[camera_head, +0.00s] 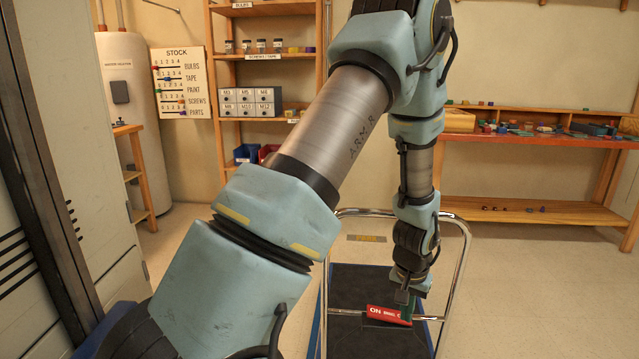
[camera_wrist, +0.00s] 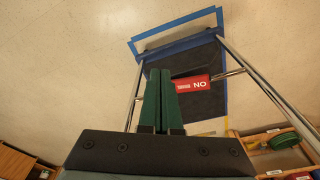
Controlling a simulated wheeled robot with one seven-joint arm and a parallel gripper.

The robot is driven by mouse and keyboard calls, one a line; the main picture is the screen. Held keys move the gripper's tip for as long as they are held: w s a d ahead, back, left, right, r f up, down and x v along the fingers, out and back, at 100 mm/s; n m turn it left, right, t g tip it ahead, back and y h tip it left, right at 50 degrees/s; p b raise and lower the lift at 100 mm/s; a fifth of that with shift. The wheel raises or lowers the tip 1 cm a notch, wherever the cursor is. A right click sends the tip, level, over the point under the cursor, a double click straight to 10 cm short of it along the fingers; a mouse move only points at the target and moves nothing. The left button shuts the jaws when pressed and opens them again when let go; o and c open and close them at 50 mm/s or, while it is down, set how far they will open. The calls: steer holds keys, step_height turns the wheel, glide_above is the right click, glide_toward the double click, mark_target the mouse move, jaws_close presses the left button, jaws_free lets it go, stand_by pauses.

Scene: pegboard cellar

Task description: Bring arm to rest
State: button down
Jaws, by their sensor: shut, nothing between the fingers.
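My arm reaches from the lower left of the head view up to a bend at the top, then hangs down to my gripper (camera_head: 407,308). In the wrist view the two green fingers of my gripper (camera_wrist: 161,74) lie side by side, shut and empty. The gripper is above a platform trolley (camera_head: 352,285) with a dark deck and a chrome handle. A red sign (camera_head: 388,314) on the handle's crossbar shows right by the fingertips; I cannot tell whether they touch. The sign also shows in the wrist view (camera_wrist: 193,83), right of the fingers.
A wooden workbench (camera_head: 530,138) with small coloured parts stands at the back right. A wooden shelf (camera_head: 262,106) with drawers and jars is at the back. A white tank (camera_head: 139,105) and a grey cabinet (camera_head: 50,200) stand left. The floor right of the trolley is clear.

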steer(key=a+r+n+p, duration=0.3)
steer(key=a+r+p, duration=0.3)
steer(key=a+r, duration=1.05)
steer(key=s+a+r+n+p, duration=0.2)
steer(key=s+a+r, duration=0.3)
steer(key=a+r, duration=0.5)
steer(key=shift+s+r+y+p, duration=0.2)
steer(key=shift+s+y+p, duration=0.05)
steer(key=shift+y+p, duration=0.2)
